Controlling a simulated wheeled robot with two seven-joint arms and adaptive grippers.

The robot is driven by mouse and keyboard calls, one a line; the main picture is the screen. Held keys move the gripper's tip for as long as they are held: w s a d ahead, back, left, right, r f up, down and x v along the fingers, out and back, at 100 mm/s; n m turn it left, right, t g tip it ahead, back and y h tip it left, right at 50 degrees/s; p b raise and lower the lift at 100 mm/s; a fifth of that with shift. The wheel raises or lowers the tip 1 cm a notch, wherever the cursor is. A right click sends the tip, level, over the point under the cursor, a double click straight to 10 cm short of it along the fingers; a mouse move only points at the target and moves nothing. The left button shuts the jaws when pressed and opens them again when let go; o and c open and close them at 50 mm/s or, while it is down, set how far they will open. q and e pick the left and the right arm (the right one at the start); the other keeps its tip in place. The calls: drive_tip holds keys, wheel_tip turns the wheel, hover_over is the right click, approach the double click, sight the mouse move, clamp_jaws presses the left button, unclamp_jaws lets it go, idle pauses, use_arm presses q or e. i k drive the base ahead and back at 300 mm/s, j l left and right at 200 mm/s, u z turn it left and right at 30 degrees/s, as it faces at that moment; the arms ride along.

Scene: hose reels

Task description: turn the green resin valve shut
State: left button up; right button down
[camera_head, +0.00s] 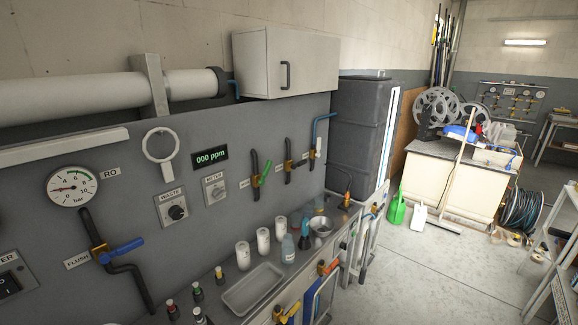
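A valve with a green lever (265,174) and a brass body sits on a black pipe on the grey wall panel, near the middle of the view. Its lever slants up and to the right, at an angle to the upright pipe. The small label beside it is too small to read. Neither of my grippers shows in this view, and nothing touches the green lever.
A blue-handled valve (122,250) labelled FLUSH is at left, below a pressure gauge (72,187). A second brass valve (289,165) is right of the green one. White cups (263,241), bottles and a tray (252,289) crowd the counter below.

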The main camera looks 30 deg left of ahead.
sight(261, 182)
drive_tip(key=i+l+u, duration=0.15)
drive_tip(key=i+u, duration=0.25)
drive_tip(key=i+l+u, duration=0.25)
drive_tip(key=u, duration=0.15)
drive_tip(key=i+l+u, duration=0.65)
drive_tip(key=l+u, duration=0.15)
drive_tip(key=i+l+u, duration=0.15)
drive_tip(key=l+u, duration=0.25)
drive_tip(key=l, duration=0.2)
